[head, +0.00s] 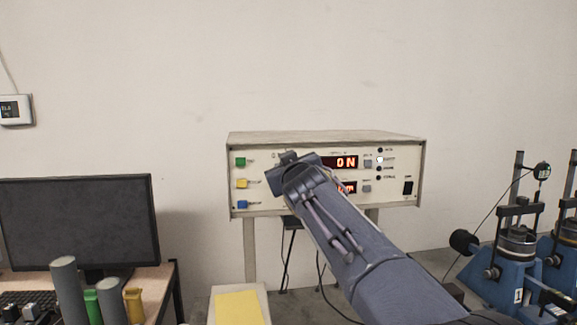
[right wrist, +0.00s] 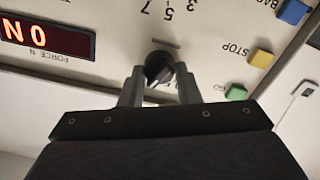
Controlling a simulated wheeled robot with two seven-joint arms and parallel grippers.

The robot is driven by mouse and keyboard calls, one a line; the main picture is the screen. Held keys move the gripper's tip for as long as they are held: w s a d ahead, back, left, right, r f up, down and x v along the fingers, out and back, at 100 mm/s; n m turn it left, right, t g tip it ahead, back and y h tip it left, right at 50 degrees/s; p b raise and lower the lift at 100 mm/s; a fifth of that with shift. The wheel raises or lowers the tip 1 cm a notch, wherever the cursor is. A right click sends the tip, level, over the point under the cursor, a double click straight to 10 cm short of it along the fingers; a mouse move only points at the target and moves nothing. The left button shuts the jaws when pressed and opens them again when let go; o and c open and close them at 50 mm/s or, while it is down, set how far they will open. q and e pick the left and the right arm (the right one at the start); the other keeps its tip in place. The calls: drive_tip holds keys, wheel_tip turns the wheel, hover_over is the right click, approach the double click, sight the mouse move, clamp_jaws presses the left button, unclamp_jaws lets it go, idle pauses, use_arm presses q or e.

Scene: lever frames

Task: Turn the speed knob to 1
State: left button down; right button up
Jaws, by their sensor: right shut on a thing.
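The speed knob (right wrist: 157,68) is a small dark knob on the panel of a beige control box (head: 330,140). The right wrist view shows it upside down, with printed numbers such as 3, 5 and 7 beside it. My right gripper (head: 287,158) is at the left part of the panel. In the right wrist view its two fingers (right wrist: 158,75) stand on either side of the knob and are shut on it. In the head view my gripper and arm hide the knob. The exact number it points to cannot be read. My left gripper is not in view.
Green (head: 241,161), yellow (head: 242,183) and blue (head: 241,204) buttons line the panel's left edge. A monitor (head: 78,222) stands left; blue machines (head: 515,265) stand right.

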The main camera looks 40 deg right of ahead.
drive_tip(key=shift+f+n, duration=0.1)
drive_tip(key=shift+n, duration=2.2)
drive_tip(key=o, duration=1)
drive_tip(key=shift+a, duration=0.2)
drive_tip(key=shift+b+v, duration=1.3)
drive_tip(key=shift+v, duration=2.5)
